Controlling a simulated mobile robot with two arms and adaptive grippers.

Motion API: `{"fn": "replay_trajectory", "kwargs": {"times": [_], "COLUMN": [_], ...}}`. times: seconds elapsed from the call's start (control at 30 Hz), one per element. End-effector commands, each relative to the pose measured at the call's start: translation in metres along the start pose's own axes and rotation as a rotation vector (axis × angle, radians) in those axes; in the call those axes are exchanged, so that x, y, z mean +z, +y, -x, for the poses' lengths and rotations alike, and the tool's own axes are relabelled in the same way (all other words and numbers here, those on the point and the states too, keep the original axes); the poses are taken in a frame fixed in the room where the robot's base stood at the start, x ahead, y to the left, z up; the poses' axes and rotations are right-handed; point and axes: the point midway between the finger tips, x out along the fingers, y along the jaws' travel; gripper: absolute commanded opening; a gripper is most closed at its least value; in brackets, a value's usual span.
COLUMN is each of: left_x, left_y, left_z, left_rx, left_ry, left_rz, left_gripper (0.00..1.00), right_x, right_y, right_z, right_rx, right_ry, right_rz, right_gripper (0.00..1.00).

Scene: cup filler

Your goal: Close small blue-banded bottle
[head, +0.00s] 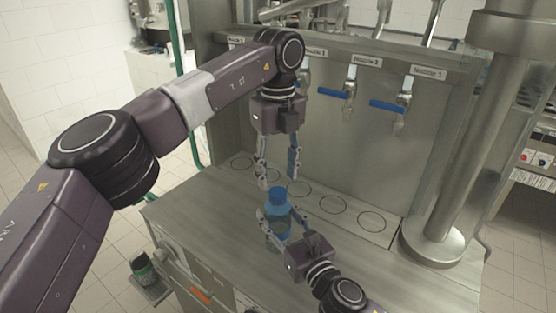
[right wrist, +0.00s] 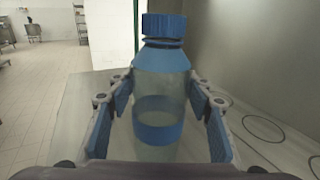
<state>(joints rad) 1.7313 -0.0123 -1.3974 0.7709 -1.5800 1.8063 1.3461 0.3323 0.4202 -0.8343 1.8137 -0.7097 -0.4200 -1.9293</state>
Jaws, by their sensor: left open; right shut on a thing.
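The small blue-banded bottle (head: 277,214) stands upright, held over the metal counter. In the right wrist view the bottle (right wrist: 160,95) is clear, with a blue band around its lower body. A blue cap (right wrist: 164,26) sits on its neck, and the cap also shows in the head view (head: 277,194). I cannot tell how tight it is. My right gripper (head: 283,228) is shut around the bottle's body, one finger on each side. My left gripper (head: 278,182) points down, open and empty, with its fingertips just above and around the cap's level.
The metal counter (head: 200,210) has several marked circles in a row (head: 333,204) behind the bottle. Taps with blue levers (head: 388,106) hang on the steel back panel. A thick steel column (head: 445,190) stands at the right. The counter's left side is clear.

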Motion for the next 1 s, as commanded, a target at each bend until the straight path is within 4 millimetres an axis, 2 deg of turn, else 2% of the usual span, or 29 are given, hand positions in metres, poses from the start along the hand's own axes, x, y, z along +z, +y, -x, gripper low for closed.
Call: {"fn": "replay_trajectory", "kwargs": {"times": [0.1, 0.3, 0.67, 1.0], "left_x": [0.0, 0.0, 0.0, 0.0], "left_y": [0.001, 0.0, 0.0, 0.0], "left_z": [-0.019, -0.039, -0.043, -0.043], "left_rx": [0.001, -0.001, -0.001, -0.001], "left_ry": [0.001, 0.001, 0.0, 0.0], "left_rz": [0.0, -0.001, 0.0, 0.0], "left_gripper": [0.45, 0.45, 0.45, 0.09], "right_x": [0.0, 0.0, 0.0, 0.0], "right_y": [0.0, 0.0, 0.0, 0.0], "right_z": [0.0, 0.0, 0.0, 0.0], "right_rx": [0.001, 0.001, 0.0, 0.001], "right_ry": [0.0, 0.0, 0.0, 0.0], "right_rz": [-0.001, -0.001, -0.001, 0.0], "right_gripper": [0.0, 0.0, 0.0, 0.0]}}
